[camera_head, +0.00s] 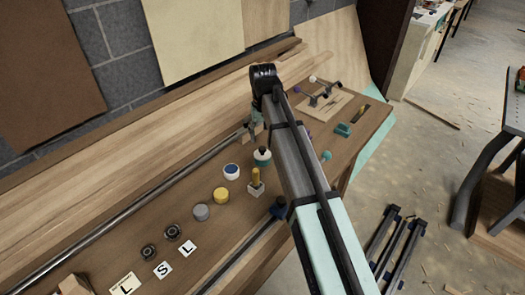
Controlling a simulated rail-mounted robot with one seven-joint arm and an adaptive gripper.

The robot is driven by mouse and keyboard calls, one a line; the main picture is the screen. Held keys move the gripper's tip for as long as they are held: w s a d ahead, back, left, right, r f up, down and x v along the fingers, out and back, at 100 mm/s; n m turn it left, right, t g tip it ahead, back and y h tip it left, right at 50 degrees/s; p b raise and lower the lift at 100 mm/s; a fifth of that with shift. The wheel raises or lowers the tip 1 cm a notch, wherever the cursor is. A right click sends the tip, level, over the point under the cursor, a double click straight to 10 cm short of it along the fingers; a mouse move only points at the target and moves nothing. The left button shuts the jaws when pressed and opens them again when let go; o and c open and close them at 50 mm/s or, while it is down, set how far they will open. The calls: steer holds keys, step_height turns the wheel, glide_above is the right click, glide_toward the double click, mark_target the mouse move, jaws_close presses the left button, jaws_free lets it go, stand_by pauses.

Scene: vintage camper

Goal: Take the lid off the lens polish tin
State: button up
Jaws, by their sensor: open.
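Several small round containers stand on the wooden workbench (110,232): a yellow-topped tin (221,195), a grey tin (201,211) and a white jar with a blue top (231,172). No label is legible, so I cannot tell which is the lens polish tin. Each looks closed. My arm reaches up across the bench to the right of them. My gripper (252,128) is small and partly hidden near the back of the bench, beyond the containers. It is open and apart from them.
Two dark round parts (172,232) and lettered cards (163,269) lie nearer. A metal rail (110,223) runs behind, with a clamp bar in front.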

mark_target(262, 148)
steer(key=shift+s+a+f+p, duration=0.1)
steer(key=shift+f+p, duration=0.5)
steer(key=shift+f, duration=0.95)
steer(key=shift+s+f+p, duration=0.1)
steer(key=shift+f+p, duration=0.45)
steer(key=shift+f, duration=1)
jaws_close()
